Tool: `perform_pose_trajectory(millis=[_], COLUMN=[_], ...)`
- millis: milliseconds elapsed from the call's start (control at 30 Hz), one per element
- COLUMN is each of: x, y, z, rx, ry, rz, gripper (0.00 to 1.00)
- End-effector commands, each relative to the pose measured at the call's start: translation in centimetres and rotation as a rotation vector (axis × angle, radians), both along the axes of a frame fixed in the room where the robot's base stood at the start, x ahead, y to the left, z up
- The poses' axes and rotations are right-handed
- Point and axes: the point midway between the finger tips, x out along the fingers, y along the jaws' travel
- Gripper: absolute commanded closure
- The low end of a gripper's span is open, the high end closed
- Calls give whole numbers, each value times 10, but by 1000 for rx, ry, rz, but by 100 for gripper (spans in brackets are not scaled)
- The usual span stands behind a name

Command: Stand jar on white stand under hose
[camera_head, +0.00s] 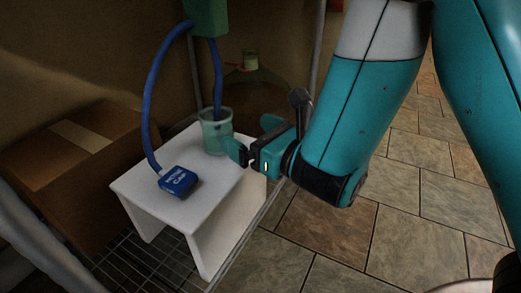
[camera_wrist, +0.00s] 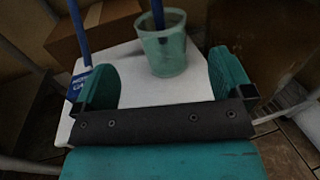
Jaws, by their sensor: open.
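The jar (camera_head: 216,136), a translucent greenish cup, stands upright on the white stand (camera_head: 150,193), near its back right edge. The blue hose (camera_head: 217,75) hangs from a green part above, and its lower end reaches into the jar's mouth. My gripper (camera_head: 252,138) is open just right of the jar, at about its height. In the wrist view the jar (camera_wrist: 162,52) sits ahead of the gap between my spread fingers (camera_wrist: 165,78), with nothing held. Whether the nearer finger touches the jar is not clear. The white stand (camera_wrist: 135,85) lies under it.
A blue labelled block (camera_head: 178,181) lies on the stand at the other hose end. A cardboard box (camera_head: 75,160) is at left. A large brownish vessel (camera_head: 255,90) stands behind the stand. A thin metal post (camera_head: 317,45) rises behind. Tiled floor (camera_head: 330,235) is open at right.

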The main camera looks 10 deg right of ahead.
Motion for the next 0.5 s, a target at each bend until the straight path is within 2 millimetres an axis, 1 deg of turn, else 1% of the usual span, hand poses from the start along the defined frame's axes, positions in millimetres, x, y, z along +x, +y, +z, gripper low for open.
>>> perform_pose_trajectory(millis=[33, 267, 500], x=[1, -4, -12], y=[1, 0, -7], z=[5, 4, 5], rx=[-6, -13, -7], ry=[7, 16, 11], rz=[5, 24, 17], gripper=[2, 2, 2])
